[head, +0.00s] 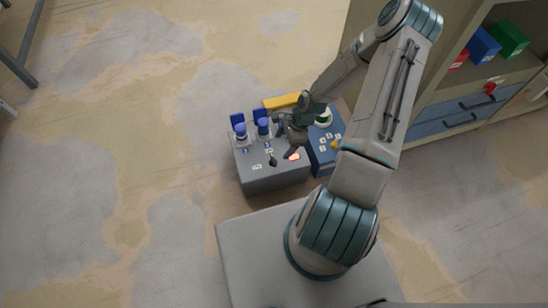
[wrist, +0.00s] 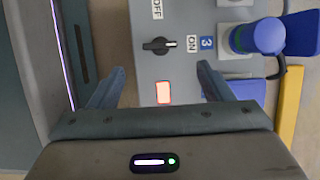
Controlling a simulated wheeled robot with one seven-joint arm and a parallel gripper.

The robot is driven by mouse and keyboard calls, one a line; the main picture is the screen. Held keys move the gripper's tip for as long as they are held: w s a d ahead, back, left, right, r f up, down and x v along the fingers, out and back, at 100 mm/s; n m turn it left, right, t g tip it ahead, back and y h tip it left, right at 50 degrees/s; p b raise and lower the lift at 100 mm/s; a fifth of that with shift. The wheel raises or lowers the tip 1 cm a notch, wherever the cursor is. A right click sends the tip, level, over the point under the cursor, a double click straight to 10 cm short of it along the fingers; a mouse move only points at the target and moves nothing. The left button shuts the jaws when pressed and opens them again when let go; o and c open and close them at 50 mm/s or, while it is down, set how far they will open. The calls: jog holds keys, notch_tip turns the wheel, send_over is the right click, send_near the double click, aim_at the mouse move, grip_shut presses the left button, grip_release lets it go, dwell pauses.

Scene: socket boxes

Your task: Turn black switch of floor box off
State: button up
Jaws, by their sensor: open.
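The grey floor box (head: 262,180) stands on the floor, and its top panel fills the middle of the wrist view. The black switch (wrist: 158,46) sits on this panel; it also shows in the head view (head: 273,160). Its handle lies sideways in the wrist view, with the white mark at the right end, towards the ON label (wrist: 192,43). The OFF label (wrist: 157,9) is above it. A lit orange-red lamp (wrist: 163,92) is below it. My gripper (wrist: 161,72) is open and empty over the panel, fingers left and right of the lamp, apart from the switch.
Blue plugs (head: 240,132) sit in sockets on the grey box. A blue box with a keypad (head: 325,165) stands close on its right, and a yellow bar (head: 281,101) lies behind. A shelf with drawers (head: 450,118) is at the right. The floor at left is clear.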

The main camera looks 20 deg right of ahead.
aim_at(273, 159)
jog(key=b+x, duration=0.3)
jog(key=x, duration=0.6)
jog(key=shift+f, duration=0.1)
jog(key=c, duration=1)
